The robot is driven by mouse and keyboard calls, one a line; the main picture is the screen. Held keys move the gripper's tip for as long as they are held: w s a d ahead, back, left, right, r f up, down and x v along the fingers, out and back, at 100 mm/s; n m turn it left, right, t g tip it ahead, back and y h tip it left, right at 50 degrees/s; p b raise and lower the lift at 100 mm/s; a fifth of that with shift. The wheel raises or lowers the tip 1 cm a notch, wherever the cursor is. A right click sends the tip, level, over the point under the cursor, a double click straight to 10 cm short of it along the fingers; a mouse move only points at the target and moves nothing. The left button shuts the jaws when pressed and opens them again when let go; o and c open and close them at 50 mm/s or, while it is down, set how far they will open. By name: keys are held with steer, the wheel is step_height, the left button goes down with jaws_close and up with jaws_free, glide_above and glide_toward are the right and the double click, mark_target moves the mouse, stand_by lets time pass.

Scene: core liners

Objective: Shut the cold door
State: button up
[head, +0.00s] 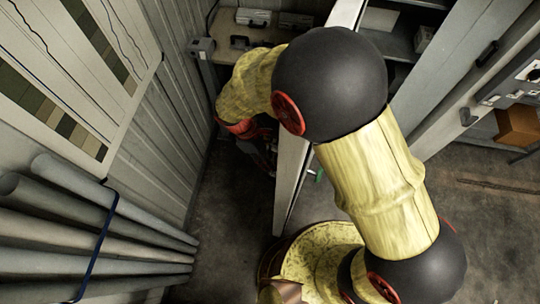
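A pale door panel (291,165), which appears to be the cold door, stands swung out and is seen nearly edge-on. Its upper part (346,13) shows above my arm, and my arm hides its middle. To its right is an open gap with dark shelves inside. My gripper (264,153) points down at the left side of the panel, close to it. It is dark, small and partly hidden by my wrist. I cannot tell whether it touches the panel or whether its fingers are open.
A grey door with a dark handle (487,53) stands right of the shelves (397,38). Strapped grey pipes (95,240) lie at the lower left beside a corrugated wall (165,130). A bench (245,32) with cases is at the back. A brown box (517,126) sits far right. Floor (480,220) is open at right.

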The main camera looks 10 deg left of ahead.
steer(key=c, duration=0.3)
jaws_close()
stand_by(0.6)
